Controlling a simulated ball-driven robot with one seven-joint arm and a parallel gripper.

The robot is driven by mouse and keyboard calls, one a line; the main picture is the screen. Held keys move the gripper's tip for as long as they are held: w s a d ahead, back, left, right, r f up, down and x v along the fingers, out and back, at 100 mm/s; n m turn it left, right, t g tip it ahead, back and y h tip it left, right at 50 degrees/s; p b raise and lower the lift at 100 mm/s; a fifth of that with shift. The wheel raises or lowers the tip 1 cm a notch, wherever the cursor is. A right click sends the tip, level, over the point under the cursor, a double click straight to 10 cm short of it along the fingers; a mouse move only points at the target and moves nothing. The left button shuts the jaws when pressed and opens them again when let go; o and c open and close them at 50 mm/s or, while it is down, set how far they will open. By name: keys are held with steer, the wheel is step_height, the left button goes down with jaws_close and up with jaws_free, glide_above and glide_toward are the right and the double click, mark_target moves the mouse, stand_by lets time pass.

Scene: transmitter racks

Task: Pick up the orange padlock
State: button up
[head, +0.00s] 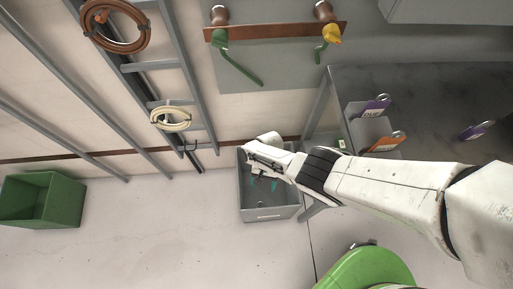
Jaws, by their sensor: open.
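The orange padlock (384,144) is at the right of the head view, at the edge of the dark grey bench, by a light grey upright plate. Its shackle points up and to the right. My gripper (264,183) is left of and below the padlock in the picture, over a grey bin (268,214). Its teal fingertips are apart with nothing seen between them. My white arm runs from the lower right and passes just below the padlock in the picture, hiding part of the area there.
Purple padlocks are on the bench, one by a plate (377,105) and one apart (475,131). A green bin (42,200) stands at left. Cable coils (116,28) hang on a ladder rack (145,66). A rail with levers (275,31) is above. A green rounded object (365,271) is below.

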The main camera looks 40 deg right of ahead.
steer(key=a+f+b, duration=0.1)
steer(key=f+b, duration=0.7)
steer(key=f, duration=0.2)
steer(key=s+a+f+b, duration=0.1)
steer(key=f+b, duration=0.8)
steer(key=f, duration=0.1)
steer(key=s+f+b, duration=0.1)
steer(key=f+b, duration=0.8)
steer(key=f, duration=0.2)
steer(key=shift+a, duration=0.4)
steer(key=shift+c, duration=0.2)
steer(key=c, duration=1.2)
steer(key=shift+c, duration=0.2)
